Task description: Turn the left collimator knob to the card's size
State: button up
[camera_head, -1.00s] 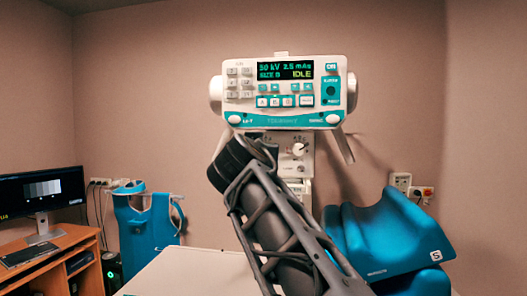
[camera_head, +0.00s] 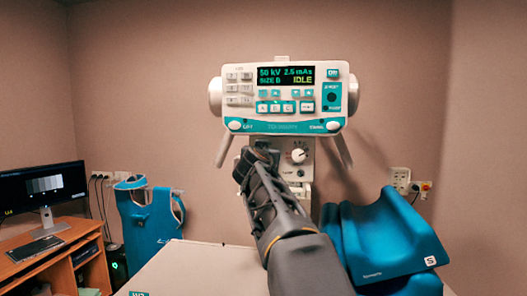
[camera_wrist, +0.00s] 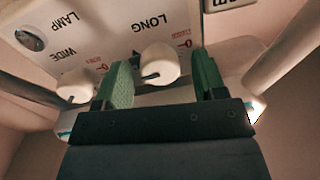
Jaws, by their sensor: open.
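The left collimator knob (camera_wrist: 158,63) is white, with a dark mark, by the upside-down word LONG in the wrist view. My gripper (camera_wrist: 163,60) is open, with one green-padded finger on each side of this knob. A gap shows at the right finger; whether the left finger touches the knob I cannot tell. The other white knob (camera_wrist: 75,88) is by the word WIDE; it also shows in the head view (camera_head: 299,156). In the head view my gripper (camera_head: 257,158) hides the left knob. The card cannot be made out for sure; a small teal label (camera_head: 138,293) is cut by the bottom edge.
The tube head's panel (camera_head: 285,95) reads 50 kV, 2.5 mAs, IDLE and a size line, above the collimator. Handle bars (camera_head: 224,148) slant down on both sides. A pale table (camera_head: 190,268) lies below.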

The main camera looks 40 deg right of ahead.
jog(key=shift+w+d, duration=0.15)
jog(key=shift+c, duration=0.4)
jog(key=c, duration=0.8)
jog(key=shift+c, duration=0.2)
jog(key=n+b, duration=0.1)
jog(key=n, duration=0.9)
jog(key=shift+n+g, duration=0.3)
jog(key=shift+n, duration=0.3)
